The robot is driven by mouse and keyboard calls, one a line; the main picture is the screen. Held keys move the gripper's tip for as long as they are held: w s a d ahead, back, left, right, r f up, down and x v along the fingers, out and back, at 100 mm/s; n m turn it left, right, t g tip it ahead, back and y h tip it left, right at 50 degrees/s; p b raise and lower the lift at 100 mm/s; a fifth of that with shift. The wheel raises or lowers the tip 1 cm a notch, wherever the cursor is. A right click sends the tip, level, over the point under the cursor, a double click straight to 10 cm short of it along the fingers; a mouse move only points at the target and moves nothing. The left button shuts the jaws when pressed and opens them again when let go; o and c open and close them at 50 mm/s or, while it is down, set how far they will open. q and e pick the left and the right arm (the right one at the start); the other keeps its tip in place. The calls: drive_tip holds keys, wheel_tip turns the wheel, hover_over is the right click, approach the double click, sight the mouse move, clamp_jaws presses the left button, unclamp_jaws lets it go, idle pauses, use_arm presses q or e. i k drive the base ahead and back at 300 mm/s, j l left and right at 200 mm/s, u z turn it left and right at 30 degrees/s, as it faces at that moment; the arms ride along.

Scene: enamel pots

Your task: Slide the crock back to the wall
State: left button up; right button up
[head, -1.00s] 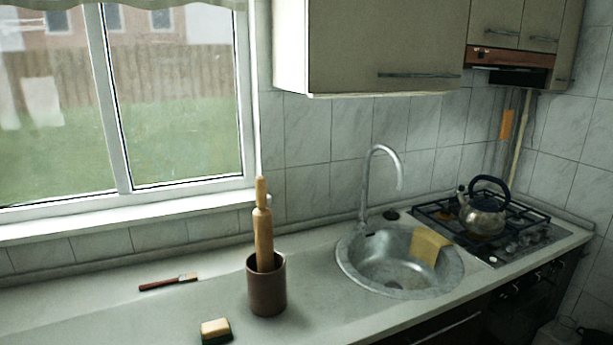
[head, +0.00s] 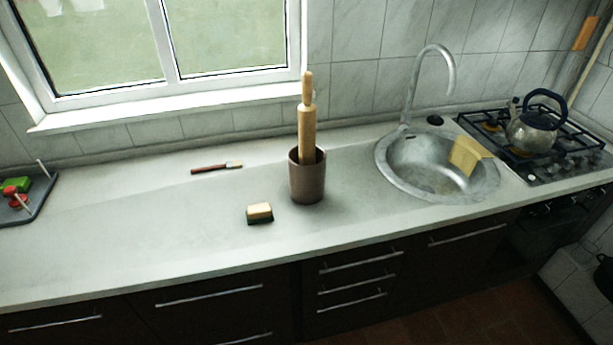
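The crock (head: 307,180) is a brown, round, open-topped pot. It stands upright on the pale countertop (head: 130,235), left of the sink, with bare counter between it and the tiled wall (head: 349,95) behind. A wooden rolling pin (head: 307,125) stands in it, its upper part and handle rising well above the rim and its lower end hidden inside. Neither of my grippers shows in the head view.
A sponge (head: 260,212) lies left of and in front of the crock. A brush (head: 216,168) lies behind and left. The sink (head: 389,183) with a yellow cloth (head: 466,154) is to the right, then the hob and kettle (head: 531,130). A dark tray (head: 38,207) sits far left.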

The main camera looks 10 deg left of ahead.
sight(306, 183)
drive_tip(key=i+l+u, duration=0.15)
drive_tip(key=l, duration=0.25)
drive_tip(key=i+l+u, duration=0.1)
drive_tip(key=i+l, duration=0.15)
drive_tip(key=l, duration=0.15)
drive_tip(key=i+l+u, duration=0.15)
drive_tip(key=l, duration=0.25)
drive_tip(key=i+l+u, duration=0.1)
drive_tip(key=l, duration=0.35)
drive_tip(key=i+l+u, duration=0.15)
drive_tip(key=l, duration=0.3)
drive_tip(key=i+l+u, duration=0.15)
drive_tip(key=l, duration=0.3)
drive_tip(key=i+l+u, duration=0.1)
drive_tip(key=l, duration=0.4)
